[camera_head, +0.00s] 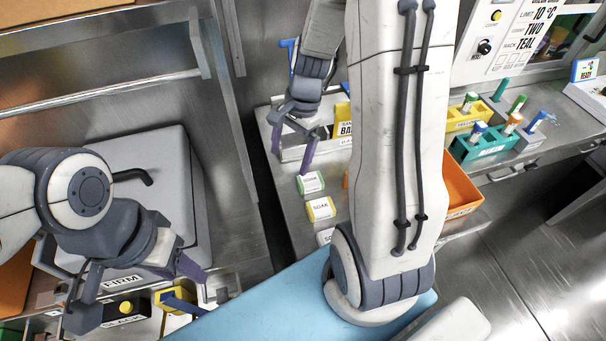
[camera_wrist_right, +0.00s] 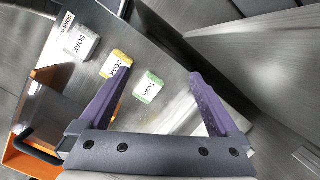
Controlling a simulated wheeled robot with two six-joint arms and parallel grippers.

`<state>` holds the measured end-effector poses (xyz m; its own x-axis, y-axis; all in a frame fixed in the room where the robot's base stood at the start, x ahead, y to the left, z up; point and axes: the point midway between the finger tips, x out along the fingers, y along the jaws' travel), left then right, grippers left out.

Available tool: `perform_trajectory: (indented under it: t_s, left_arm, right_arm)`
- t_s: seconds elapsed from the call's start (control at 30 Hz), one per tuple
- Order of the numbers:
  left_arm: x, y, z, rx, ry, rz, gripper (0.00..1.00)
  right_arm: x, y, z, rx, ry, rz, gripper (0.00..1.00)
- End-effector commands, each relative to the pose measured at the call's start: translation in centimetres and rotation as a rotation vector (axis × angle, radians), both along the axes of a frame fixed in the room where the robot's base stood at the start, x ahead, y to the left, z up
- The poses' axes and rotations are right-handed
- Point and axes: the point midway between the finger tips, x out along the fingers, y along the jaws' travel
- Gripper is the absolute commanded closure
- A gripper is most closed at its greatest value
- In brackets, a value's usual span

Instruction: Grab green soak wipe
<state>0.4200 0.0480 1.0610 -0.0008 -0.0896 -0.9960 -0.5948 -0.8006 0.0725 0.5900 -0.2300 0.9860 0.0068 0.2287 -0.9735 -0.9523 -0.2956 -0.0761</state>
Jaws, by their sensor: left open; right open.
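The green soak wipe (camera_head: 311,183) is a small white block with green edges, labelled SOAK, lying on the metal counter in the head view. In the right wrist view the green soak wipe (camera_wrist_right: 148,87) lies between the spread fingers, beyond their tips and apart from them. My right gripper (camera_head: 291,147) is open and empty above the counter, just behind the wipe; its purple fingers show in the right wrist view (camera_wrist_right: 160,85). My left gripper (camera_head: 185,283) is open at the lower left, far from the wipe, over small labelled boxes.
A yellow soak wipe (camera_head: 321,208) lies close to the green one, and a white soak wipe (camera_wrist_right: 80,41) lies beyond it. An orange bin (camera_head: 460,187) stands to the right, partly behind my arm. Tube racks (camera_head: 482,146) stand at the back right.

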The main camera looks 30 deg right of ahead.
Motion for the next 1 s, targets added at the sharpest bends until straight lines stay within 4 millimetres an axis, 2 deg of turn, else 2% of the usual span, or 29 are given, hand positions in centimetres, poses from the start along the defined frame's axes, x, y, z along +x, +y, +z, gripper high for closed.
perform_trajectory:
  t_s: [0.03, 0.1, 0.2, 0.3, 0.6, 0.83, 1.0]
  left_arm:
    - [0.0, 0.0, -0.3, 0.0, 0.0, 0.0, 0.5]
    - [0.0, 0.0, -0.5, 0.0, 0.0, 0.0, 0.5]
    - [0.0, 0.0, -0.6, 0.0, 0.0, 0.0, 0.5]
    - [0.0, 0.0, -0.7, 0.0, 0.0, 0.0, 0.5]
    - [0.0, 0.0, -1.1, 0.0, 0.0, 0.0, 0.5]
    - [0.0, 0.0, -1.1, 0.0, 0.0, 0.0, 0.5]
    - [0.0, 0.0, -1.4, 0.0, 0.0, 0.0, 0.5]
  right_arm:
    - [0.2, -2.7, -1.4, 0.014, 0.025, -0.148, 0.03]
    - [0.4, -5.4, -2.6, 0.027, 0.046, -0.306, 0.03]
    - [0.3, -7.9, -3.8, 0.042, 0.067, -0.461, 0.03]
    - [0.2, -9.1, -4.7, 0.051, 0.08, -0.539, 0.03]
    - [0.5, -8.2, -8.9, 0.053, 0.082, -0.555, 0.03]
    - [0.8, -7.6, -10.6, 0.053, 0.083, -0.553, 0.03]
    - [1.2, -6.9, -13.2, 0.053, 0.083, -0.552, 0.03]
